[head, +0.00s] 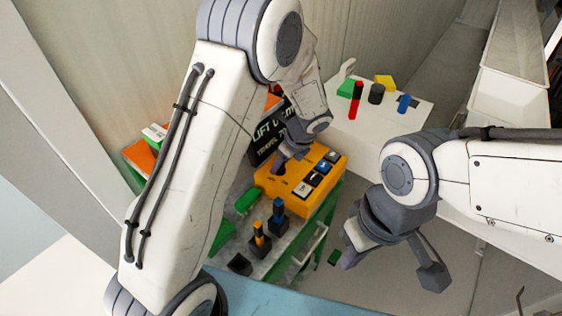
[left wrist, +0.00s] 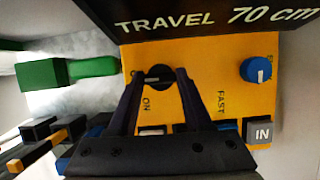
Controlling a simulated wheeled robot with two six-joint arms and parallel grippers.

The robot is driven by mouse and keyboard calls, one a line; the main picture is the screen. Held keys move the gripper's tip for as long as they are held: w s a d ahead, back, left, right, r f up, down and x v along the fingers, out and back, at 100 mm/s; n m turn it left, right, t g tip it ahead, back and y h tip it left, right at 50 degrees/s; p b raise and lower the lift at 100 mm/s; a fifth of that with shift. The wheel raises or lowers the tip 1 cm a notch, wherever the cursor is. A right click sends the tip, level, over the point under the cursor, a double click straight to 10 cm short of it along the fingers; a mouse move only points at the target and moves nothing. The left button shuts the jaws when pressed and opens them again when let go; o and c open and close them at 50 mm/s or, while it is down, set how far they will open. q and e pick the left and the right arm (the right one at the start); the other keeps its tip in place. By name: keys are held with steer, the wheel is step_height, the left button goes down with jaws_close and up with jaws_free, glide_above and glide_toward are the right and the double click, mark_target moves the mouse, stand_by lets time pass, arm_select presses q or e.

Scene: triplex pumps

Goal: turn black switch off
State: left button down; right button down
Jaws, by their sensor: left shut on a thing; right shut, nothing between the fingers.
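The black switch (left wrist: 158,73) is a round knob on the yellow control box (head: 268,182), which also fills the middle of the left wrist view (left wrist: 210,60). The word ON is printed beside the knob. My left gripper (left wrist: 159,80) is shut on the black switch, with a finger on either side. In the head view my left gripper (head: 281,163) reaches down to the box, and my arm hides the knob there. My right gripper (head: 348,260) is shut and empty, apart from the box at the right.
A blue knob (left wrist: 258,70) and an IN button (left wrist: 258,132) are on the same panel. A dark display (left wrist: 210,18) reading TRAVEL 70 cm stands behind it. A white block with colored parts (head: 408,122) stands behind.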

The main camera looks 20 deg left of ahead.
arm_select(q)
steer(key=c, duration=0.6)
jaws_free()
steer(key=v, duration=1)
steer(key=shift+r+b, duration=0.25)
steer(key=shift+b, duration=0.2)
steer(key=shift+s+d, duration=0.1)
steer(key=shift+d, duration=0.05)
steer(key=s+d+r+n+g+h, duration=0.1)
steer(key=s+d+n+h, duration=0.1)
steer(key=s+n, duration=0.5)
steer(key=s+d+r+n+h, duration=0.2)
steer(key=s+n, duration=0.6)
steer(key=s, duration=1.2)
steer(key=shift+d+g+h, duration=0.4)
steer(key=shift+d+h, duration=0.1)
steer(key=shift+d, duration=0.65)
